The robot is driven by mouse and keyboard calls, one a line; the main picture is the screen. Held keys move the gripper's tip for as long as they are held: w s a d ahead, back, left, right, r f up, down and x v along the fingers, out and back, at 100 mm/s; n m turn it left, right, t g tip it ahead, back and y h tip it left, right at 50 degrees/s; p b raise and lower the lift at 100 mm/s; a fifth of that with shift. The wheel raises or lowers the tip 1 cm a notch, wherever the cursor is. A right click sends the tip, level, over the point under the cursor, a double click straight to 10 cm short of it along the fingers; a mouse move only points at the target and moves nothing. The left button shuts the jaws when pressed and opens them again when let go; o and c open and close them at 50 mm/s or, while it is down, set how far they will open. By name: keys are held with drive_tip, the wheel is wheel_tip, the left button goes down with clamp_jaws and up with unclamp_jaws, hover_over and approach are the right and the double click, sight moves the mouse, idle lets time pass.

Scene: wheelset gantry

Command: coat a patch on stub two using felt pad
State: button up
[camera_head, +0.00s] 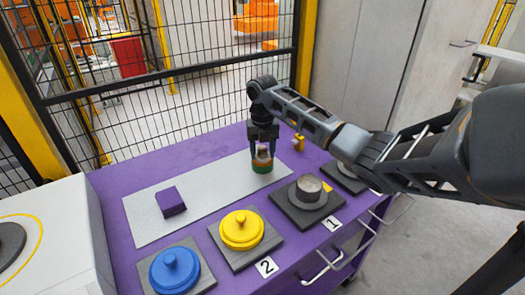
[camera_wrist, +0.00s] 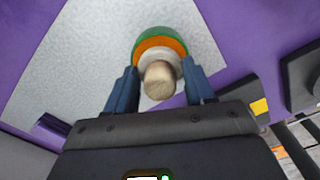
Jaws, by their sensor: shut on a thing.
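My gripper (camera_head: 263,150) is shut on a round piece (camera_head: 262,165) with a green base, an orange band and a pale wooden knob. The fingers flank the knob, which the wrist view shows from above (camera_wrist: 159,80). The piece is at the grey mat's right end; I cannot tell whether it touches the mat. A purple block (camera_head: 170,201) lies on the mat's left half. I cannot tell which of these is the felt pad. Label 2 (camera_head: 266,267) is in front of a dark plate carrying a yellow knobbed cover (camera_head: 241,230); any stub beneath is hidden.
A bare grey stub (camera_head: 309,188) stands on a plate near label 1 (camera_head: 335,224). A blue knobbed cover (camera_head: 175,270) is at front left. Another dark plate (camera_head: 346,177) lies right, partly behind my arm. The grey mat's middle (camera_head: 210,197) is clear. A mesh fence stands behind.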

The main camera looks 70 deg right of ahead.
sight(263, 147)
drive_tip(key=shift+f, duration=0.55)
idle(1.6)
drive_tip(key=shift+r+p, duration=2.75)
drive_tip(key=shift+r, duration=0.85)
drive_tip(key=shift+f, duration=0.1)
